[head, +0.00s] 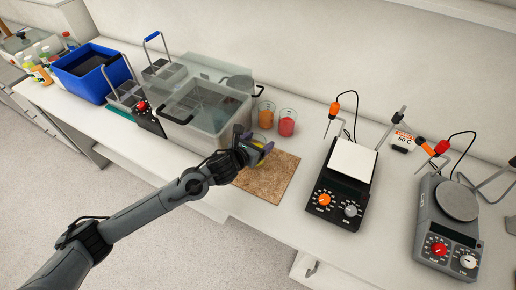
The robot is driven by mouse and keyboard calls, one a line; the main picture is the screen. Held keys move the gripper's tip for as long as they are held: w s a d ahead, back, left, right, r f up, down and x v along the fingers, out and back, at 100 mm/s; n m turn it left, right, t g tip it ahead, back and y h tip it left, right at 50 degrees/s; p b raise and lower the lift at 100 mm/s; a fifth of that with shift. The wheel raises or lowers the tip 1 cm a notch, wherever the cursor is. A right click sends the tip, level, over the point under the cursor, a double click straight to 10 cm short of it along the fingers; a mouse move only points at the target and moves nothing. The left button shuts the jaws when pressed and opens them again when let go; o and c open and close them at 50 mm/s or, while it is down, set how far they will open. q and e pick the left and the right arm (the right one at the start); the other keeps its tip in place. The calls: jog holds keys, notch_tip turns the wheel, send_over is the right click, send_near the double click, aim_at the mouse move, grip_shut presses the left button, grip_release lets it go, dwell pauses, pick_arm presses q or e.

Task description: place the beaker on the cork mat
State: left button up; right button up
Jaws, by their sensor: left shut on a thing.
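My left gripper (256,146) is shut on a beaker (261,143) with a little yellow content. The gripper covers much of the beaker. It is over the far left part of the brown cork mat (272,180), which lies on the bench. I cannot tell whether the beaker touches the mat or is held above it. Two other beakers stand behind the mat, one with orange content (266,116) and one with red content (287,124). My right gripper is not in view.
A clear water bath (207,111) stands close left of the gripper. A black hotplate (337,203) with a white top is right of the mat, and a grey hotplate (446,240) is farther right. A blue crate (91,73) and bottles are at the far left.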

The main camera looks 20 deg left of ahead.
pick_arm(q)
notch_tip(320, 180, down, 4)
jog(key=shift+r, duration=0.25)
jog(key=shift+f, duration=0.1)
jog(key=o, duration=0.8)
jog(key=shift+f, duration=0.15)
jog(key=shift+c, duration=0.2)
jog(key=o, duration=0.4)
jog(key=shift+o, duration=0.2)
